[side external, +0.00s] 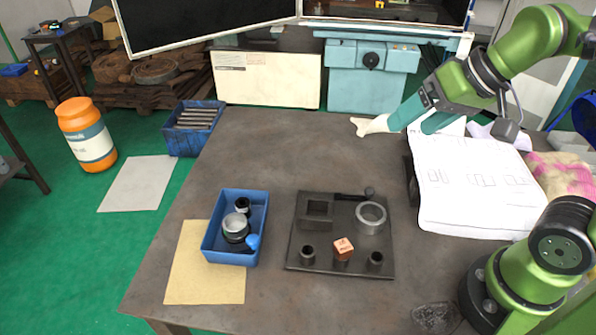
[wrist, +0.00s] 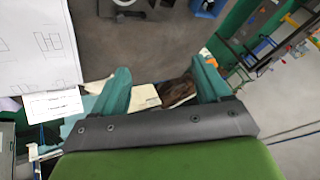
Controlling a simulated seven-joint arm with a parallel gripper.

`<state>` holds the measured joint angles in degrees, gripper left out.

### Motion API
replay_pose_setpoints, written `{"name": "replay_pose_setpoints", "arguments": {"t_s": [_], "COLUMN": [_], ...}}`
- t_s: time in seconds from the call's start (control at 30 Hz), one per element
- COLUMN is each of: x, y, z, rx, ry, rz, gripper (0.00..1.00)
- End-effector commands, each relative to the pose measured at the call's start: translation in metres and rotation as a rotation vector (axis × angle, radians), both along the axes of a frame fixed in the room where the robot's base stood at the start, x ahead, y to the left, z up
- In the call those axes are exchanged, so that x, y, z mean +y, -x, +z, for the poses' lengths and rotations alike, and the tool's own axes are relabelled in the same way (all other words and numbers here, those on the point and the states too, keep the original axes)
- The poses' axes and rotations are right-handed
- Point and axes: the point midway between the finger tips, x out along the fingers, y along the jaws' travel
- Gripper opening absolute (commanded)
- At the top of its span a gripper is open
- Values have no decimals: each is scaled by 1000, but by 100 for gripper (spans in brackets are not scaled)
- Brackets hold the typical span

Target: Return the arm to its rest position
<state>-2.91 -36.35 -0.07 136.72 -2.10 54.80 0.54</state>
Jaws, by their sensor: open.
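My gripper (side external: 410,118) is raised over the far right part of the workbench, beside the large drawing sheet. In the wrist view its two teal fingers (wrist: 162,74) stand wide apart, with nothing held between them. A cream piece (side external: 372,125) shows by the fingers in the side view; I cannot tell whether it is part of the gripper or behind it. The dark fixture plate (side external: 340,262) lies on the bench well away from my gripper. It carries a square socket (side external: 318,209), a grey ring (side external: 371,217), short posts and an orange cube (side external: 343,249).
A blue bin (side external: 207,243) with round parts stands left of the plate, partly on a tan sheet (side external: 190,285). The drawing sheet (side external: 465,190) covers the bench's right side, near a patterned cloth (side external: 562,172). A teal machine (side external: 372,75) stands behind. The middle of the bench (side external: 280,150) is clear.

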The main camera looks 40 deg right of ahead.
Motion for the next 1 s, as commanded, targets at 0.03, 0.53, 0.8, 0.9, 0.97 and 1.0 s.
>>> {"name": "replay_pose_setpoints", "arguments": {"t_s": [0.03, 0.53, 0.8, 0.9, 0.97, 1.0], "x": [-5, -12, -12, -12, -12, -12], "y": [8, 20, 19, 19, 19, 19], "z": [-5, -14, -14, -14, -14, -14], "rx": [-22, -52, -52, -52, -52, -52], "ry": [-1, -4, -4, -4, -4, -4], "rz": [-19, -43, -43, -43, -43, -43], "gripper": [76, 76, 76, 76, 76, 76]}}
